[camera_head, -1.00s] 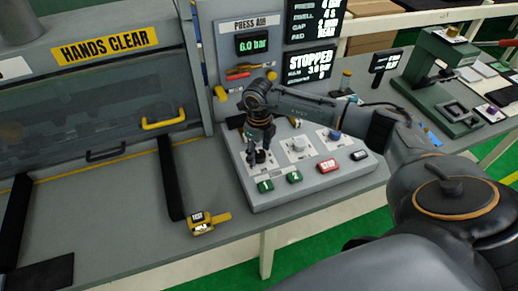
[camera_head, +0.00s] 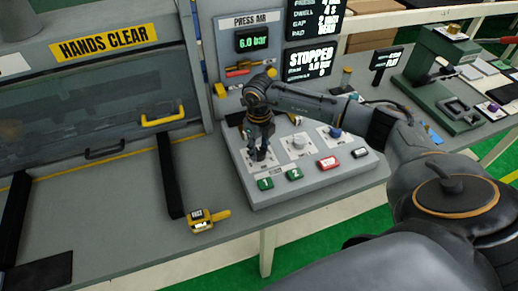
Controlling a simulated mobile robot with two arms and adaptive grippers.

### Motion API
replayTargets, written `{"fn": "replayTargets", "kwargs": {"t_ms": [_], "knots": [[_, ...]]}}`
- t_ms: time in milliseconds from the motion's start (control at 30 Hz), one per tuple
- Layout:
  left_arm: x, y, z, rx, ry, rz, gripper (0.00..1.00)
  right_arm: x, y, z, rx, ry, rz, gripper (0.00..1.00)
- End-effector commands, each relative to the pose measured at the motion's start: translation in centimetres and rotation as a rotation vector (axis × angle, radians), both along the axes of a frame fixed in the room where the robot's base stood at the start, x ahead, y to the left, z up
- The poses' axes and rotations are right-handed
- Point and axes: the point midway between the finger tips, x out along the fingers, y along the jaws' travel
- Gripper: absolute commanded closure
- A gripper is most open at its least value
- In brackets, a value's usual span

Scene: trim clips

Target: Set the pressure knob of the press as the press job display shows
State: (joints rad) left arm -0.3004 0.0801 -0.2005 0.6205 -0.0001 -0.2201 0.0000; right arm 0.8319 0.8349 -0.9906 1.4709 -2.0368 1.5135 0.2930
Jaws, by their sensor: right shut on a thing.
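My right gripper (camera_head: 260,150) points down over the left knob of the grey control panel (camera_head: 315,180). It is shut on this knob, the dark pressure knob (camera_head: 260,155), whose pointer and scale are mostly hidden by the fingers. The press job display (camera_head: 314,18) is at the top edge and partly cut off; its values are too small to read surely. The status display (camera_head: 311,60) below it reads STOPPED, with a second line that looks like 3.0. My left gripper is not in view.
Green, red and dark buttons line the panel's front. The press air gauge (camera_head: 258,40) reads 6.0 bar. A yellow TEST block (camera_head: 200,220) lies on the bench, left of the panel.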

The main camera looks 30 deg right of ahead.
Motion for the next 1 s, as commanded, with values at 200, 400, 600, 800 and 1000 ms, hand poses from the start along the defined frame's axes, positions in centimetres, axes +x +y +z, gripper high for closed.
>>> {"fn": "replayTargets", "kwargs": {"t_ms": [200,400,600,800,1000], "knots": [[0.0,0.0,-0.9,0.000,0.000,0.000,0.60,0.0,0.0,-0.2,0.001,0.000,-0.171,0.93],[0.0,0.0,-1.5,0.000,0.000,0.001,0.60,0.0,0.0,-0.1,0.000,0.000,-0.326,0.93],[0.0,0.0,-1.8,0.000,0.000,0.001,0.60,0.0,-0.1,-0.1,0.000,0.000,-0.449,0.93],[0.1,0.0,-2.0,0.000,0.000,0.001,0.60,0.0,-0.1,0.0,0.000,-0.001,-0.526,0.93],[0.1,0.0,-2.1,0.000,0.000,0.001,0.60,0.0,-0.1,0.0,0.000,-0.001,-0.557,0.93]]}}
